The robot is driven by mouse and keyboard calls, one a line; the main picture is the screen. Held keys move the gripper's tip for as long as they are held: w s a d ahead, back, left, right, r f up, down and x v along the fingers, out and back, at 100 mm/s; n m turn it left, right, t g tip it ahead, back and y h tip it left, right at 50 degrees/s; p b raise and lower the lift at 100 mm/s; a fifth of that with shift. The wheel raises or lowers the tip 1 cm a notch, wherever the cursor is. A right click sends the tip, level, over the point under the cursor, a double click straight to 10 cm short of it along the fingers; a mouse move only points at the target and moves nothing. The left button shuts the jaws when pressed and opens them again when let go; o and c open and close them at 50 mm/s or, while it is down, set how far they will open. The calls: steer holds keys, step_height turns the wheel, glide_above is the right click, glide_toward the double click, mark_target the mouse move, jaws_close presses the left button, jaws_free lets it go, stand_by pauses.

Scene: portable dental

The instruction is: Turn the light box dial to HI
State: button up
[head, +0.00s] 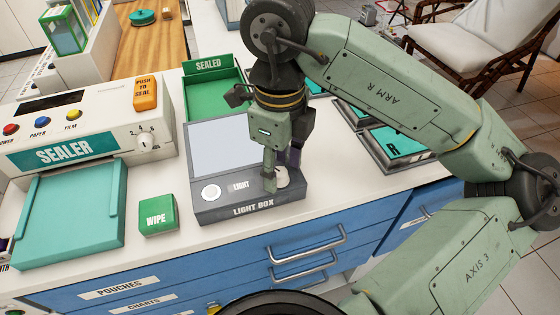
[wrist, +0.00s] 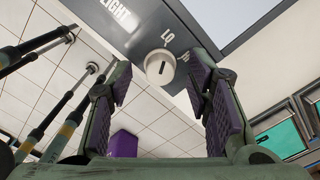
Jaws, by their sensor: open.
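The grey light box (head: 297,193) lies on the white counter with a pale, flat panel on top. Its white round dial (head: 283,179) is at the front right corner, partly hidden by my gripper (head: 281,174) in the head view. In the wrist view the dial (wrist: 158,68) shows between my two open fingers, with a gap visible on both sides. A short dark mark on the dial points roughly toward the LO label (wrist: 168,38). The other label, to the right, is mostly hidden behind my right finger. My gripper points down over the dial.
A white round button (head: 211,192) sits left of the dial on the light box. A green WIPE block (head: 158,215) and the sealer (head: 75,145) stand to the left. A green SEALED tray (head: 213,97) is behind; dark-framed teal trays (head: 398,148) lie to the right.

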steer(key=shift+f, duration=0.15)
steer(key=shift+c, duration=0.2)
jaws_close()
stand_by(0.3)
